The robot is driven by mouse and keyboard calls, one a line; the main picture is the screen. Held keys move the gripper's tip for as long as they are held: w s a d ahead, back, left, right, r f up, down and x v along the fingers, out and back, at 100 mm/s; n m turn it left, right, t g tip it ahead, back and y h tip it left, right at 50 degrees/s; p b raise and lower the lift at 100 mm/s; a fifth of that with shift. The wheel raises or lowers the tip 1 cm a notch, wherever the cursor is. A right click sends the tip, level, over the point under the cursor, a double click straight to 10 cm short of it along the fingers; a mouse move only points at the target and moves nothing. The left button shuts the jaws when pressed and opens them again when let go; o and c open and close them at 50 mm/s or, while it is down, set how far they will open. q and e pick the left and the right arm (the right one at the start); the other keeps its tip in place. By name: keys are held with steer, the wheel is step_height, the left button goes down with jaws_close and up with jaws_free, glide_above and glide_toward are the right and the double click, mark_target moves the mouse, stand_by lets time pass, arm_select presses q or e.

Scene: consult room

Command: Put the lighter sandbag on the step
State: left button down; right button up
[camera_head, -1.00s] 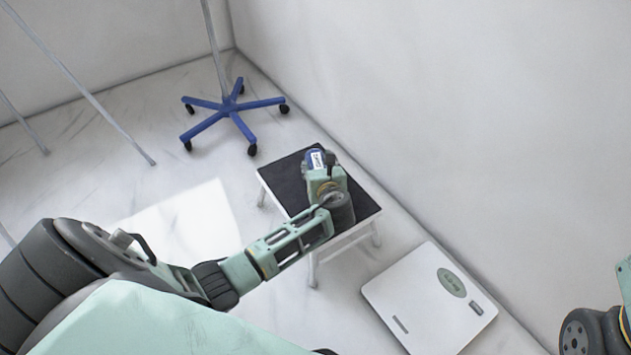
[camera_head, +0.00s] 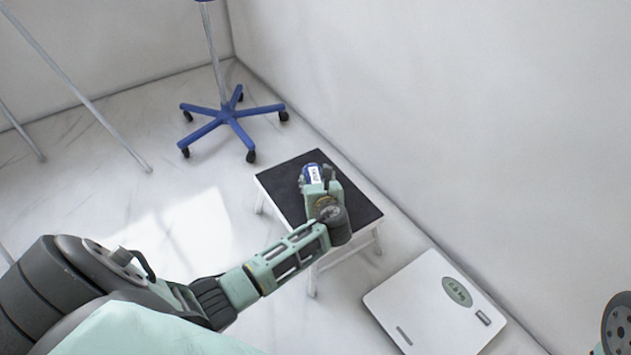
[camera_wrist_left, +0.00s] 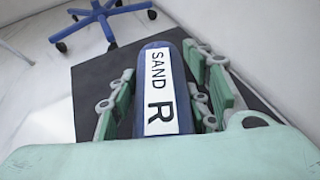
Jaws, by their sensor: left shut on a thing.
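The blue sandbag (camera_head: 307,176) has a white label and is over or on the step (camera_head: 359,207), which has a black top and white legs. In the left wrist view the sandbag (camera_wrist_left: 163,62) reads "SAND R" and sits between the fingers, with the step's black top (camera_wrist_left: 92,72) beneath. I cannot tell whether it touches the step. My left gripper (camera_head: 318,180) is shut on this sandbag. Its arm hides part of the step. No second sandbag is in view. My right gripper is not in view; only part of that arm shows at the right edge.
A white scale (camera_head: 432,310) with a greenish display lies on the floor in front of the step, near the wall. A stand with a blue wheeled base (camera_head: 228,117) is behind the step to the left. Thin metal legs (camera_head: 84,92) stand at far left.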

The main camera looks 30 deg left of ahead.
arm_select(q)
steer(key=c, duration=0.9)
jaws_free()
